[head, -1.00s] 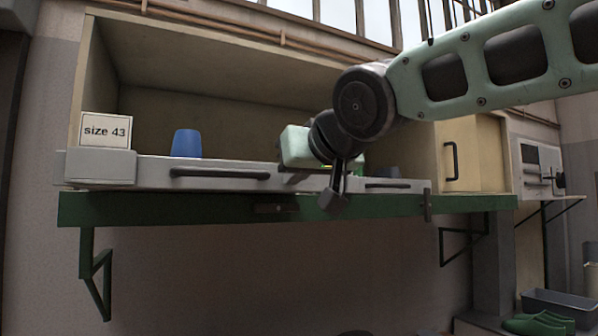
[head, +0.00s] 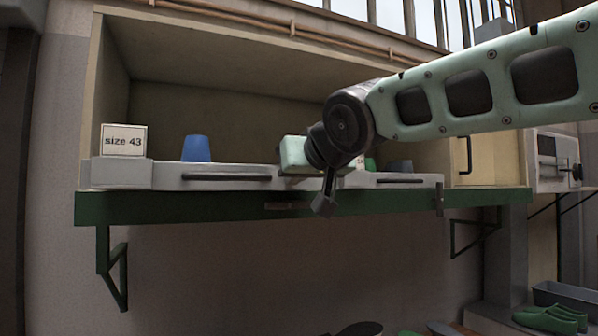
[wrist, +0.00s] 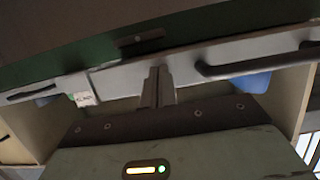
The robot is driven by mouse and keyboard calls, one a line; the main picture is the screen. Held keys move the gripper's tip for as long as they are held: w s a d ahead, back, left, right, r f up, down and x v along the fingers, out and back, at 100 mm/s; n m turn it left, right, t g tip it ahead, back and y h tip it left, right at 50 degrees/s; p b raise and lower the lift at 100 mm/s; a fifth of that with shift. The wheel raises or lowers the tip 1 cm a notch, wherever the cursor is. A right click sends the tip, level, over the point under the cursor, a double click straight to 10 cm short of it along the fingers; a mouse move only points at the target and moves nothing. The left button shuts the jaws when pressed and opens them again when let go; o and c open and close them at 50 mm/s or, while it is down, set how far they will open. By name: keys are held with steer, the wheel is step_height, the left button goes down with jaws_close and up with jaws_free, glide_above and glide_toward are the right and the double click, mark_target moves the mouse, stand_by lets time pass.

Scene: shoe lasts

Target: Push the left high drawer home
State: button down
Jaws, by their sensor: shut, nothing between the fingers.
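The left high drawer (head: 262,185) has a pale grey front with a dark bar handle (head: 227,178), and sits above a green shelf edge. How far it stands out is hard to tell. In the wrist view, which looks inverted, my gripper (wrist: 156,72) is shut and empty. Its fingertips are at the grey front (wrist: 185,62), beside the handle (wrist: 258,66). I cannot tell whether they touch.
A blue cup (head: 196,149) and a "size 43" card (head: 124,140) stand at the left. The green shelf edge (head: 180,208) runs below; a cream cabinet door (head: 480,155) stands beyond.

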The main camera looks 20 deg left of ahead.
steer(key=shift+w+a+p, duration=0.9)
steer(key=shift+w+a, duration=0.15)
steer(key=shift+a, duration=0.15)
steer(key=shift+w+a+r+p, duration=0.15)
steer(key=shift+w+a+p, duration=0.2)
steer(key=shift+p, duration=0.3)
steer(key=w+a+p, duration=0.1)
steer(key=a+p, duration=0.1)
steer(key=shift+w+a+p, duration=0.1)
steer(key=shift+w+p, duration=0.3)
steer(key=shift+w+a, duration=0.2)
steer(key=shift+a, duration=0.05)
